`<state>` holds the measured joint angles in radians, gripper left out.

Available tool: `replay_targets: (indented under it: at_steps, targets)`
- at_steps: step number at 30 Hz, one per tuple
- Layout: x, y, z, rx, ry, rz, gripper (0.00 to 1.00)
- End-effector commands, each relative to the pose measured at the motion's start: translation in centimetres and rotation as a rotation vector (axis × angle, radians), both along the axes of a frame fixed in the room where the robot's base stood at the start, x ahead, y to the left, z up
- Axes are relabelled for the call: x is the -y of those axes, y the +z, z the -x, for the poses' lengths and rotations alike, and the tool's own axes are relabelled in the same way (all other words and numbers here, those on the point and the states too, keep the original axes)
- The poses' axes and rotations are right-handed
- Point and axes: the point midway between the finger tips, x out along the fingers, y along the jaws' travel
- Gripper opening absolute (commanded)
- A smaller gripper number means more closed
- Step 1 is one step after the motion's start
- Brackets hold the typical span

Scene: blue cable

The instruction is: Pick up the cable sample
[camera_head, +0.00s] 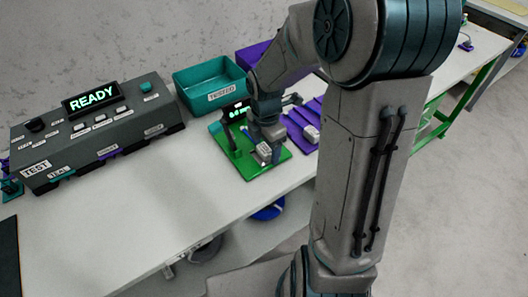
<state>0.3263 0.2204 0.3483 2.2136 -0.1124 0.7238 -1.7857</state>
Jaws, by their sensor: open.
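My gripper (264,153) points down over the green plate (250,172) in the middle of the table and is open. A small pale piece shows at its fingertips, but I cannot tell whether it is part of the fingers or of the cable sample. No blue cable can be made out clearly. My arm and gripper hide part of the plate. A small white connector-like piece (311,133) lies on the purple tray (297,138) to the right of the gripper.
A small green-lit readout (238,112) stands on the plate close to my gripper. A teal bin (209,84) marked "TESTED" is behind it. A grey console (95,125) showing "READY" fills the left. The white table's front (150,210) is clear.

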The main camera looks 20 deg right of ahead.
Motion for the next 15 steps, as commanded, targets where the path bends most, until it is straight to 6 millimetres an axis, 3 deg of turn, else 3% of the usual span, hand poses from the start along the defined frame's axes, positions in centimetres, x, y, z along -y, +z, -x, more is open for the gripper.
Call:
replay_targets:
  at_steps: [3, 9, 15]
  targets:
    - [0.01, 0.05, 0.00, 0.000, 0.000, 0.000, 0.71]
    - [0.01, 0.07, 0.00, 0.000, 0.000, 0.000, 0.21]
    - [0.01, 0.09, -0.01, 0.000, 0.000, 0.001, 0.17]
